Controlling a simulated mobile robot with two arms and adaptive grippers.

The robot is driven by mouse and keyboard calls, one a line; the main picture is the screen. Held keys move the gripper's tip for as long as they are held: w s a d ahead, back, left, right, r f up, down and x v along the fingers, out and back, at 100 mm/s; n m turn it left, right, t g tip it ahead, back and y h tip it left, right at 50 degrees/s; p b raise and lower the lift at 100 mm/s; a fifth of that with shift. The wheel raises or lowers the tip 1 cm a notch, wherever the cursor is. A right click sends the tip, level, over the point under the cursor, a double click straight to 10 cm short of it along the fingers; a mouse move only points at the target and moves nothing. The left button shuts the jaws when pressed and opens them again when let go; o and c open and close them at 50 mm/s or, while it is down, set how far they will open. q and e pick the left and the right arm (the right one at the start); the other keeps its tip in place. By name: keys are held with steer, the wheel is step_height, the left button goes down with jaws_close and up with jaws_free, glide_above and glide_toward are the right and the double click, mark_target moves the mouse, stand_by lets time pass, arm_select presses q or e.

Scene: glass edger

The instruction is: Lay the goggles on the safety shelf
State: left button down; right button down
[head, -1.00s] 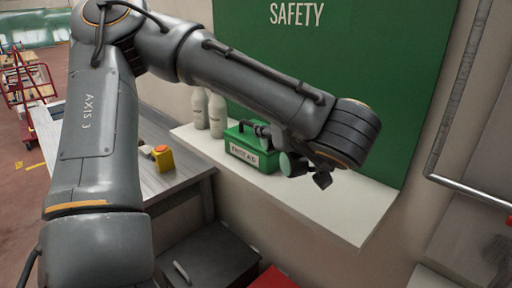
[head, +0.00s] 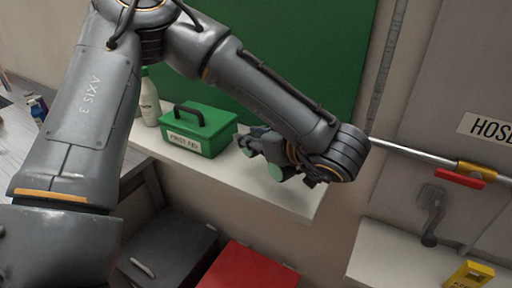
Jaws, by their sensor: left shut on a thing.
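The goggles (head: 275,172), with what look like round green lenses, show in the head view at the end of my left arm. My left gripper (head: 262,152) is shut on them, partly hidden by its own wrist. It holds them over the white safety shelf (head: 203,173), right of the green first-aid box. I cannot tell whether the goggles touch the shelf. My right gripper is not in view.
The green first-aid box (head: 196,129) stands on the shelf, with a white bottle (head: 149,103) left of it. The shelf's right end is bare. Below are a dark cabinet (head: 165,250) and a red one (head: 250,270). A pipe (head: 415,157) runs at right.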

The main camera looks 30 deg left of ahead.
mark_target(257, 154)
arm_select(q)
steer(key=shift+w+d+f, duration=0.1)
steer(key=shift+d+f, duration=0.1)
steer(key=shift+d, duration=0.1)
steer(key=f, duration=0.3)
steer(key=shift+d+p, duration=0.3)
steer(key=shift+w+a+f, duration=0.1)
steer(key=shift+w+f, duration=0.05)
steer(key=shift+f, duration=0.2)
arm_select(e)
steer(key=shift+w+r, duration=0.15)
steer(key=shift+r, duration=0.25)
arm_select(q)
steer(key=shift+f, duration=0.1)
steer(key=c, duration=1)
jaws_free()
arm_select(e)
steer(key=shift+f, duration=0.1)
